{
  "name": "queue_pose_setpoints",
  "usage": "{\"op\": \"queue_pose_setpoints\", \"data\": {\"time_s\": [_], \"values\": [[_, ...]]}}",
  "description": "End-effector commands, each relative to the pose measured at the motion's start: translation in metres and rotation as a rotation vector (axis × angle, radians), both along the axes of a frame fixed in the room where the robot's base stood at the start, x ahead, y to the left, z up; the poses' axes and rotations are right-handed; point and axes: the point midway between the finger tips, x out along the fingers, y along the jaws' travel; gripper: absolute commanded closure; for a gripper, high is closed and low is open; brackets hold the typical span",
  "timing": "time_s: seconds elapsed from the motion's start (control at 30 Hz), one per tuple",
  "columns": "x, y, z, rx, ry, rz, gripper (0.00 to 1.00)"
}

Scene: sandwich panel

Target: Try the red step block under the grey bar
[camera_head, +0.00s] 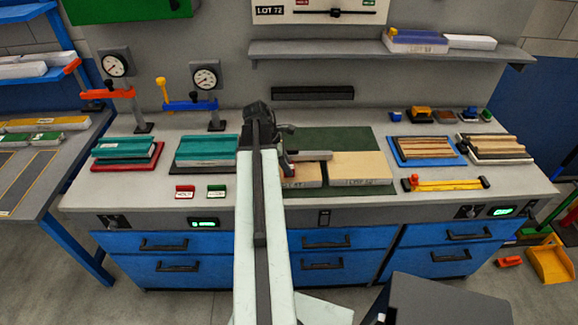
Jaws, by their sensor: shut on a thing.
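The grey bar (312,155) lies across the two pale sandwich panels near the middle of the bench. The left panel (308,180) and the right panel (362,172) sit side by side on a dark green mat (345,139). My gripper (286,158) is at the bar's left end, partly hidden by my own arm. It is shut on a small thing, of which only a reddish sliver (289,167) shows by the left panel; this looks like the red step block. Whether it is under the bar or beside it, I cannot tell.
Teal stacks on a red tray (128,168) and a dark tray (203,168) stand left, below two dial gauges (206,78). Wooden strips lie on a blue tray (424,165) at right. A yellow tool (445,184) lies in front.

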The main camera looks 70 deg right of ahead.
Motion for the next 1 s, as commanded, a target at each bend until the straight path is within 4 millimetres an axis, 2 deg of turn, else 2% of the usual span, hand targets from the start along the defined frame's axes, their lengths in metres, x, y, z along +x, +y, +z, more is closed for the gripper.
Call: {"op": "queue_pose_setpoints", "data": {"time_s": [0.03,0.6,0.87,1.0], "values": [[0.0,0.0,0.007,0.0,0.0,0.0,1.0],[0.0,0.0,0.045,0.0,0.0,0.0,1.0],[0.0,0.0,0.043,0.0,0.0,0.0,1.0],[0.0,0.0,0.025,0.0,0.0,0.0,1.0]]}}
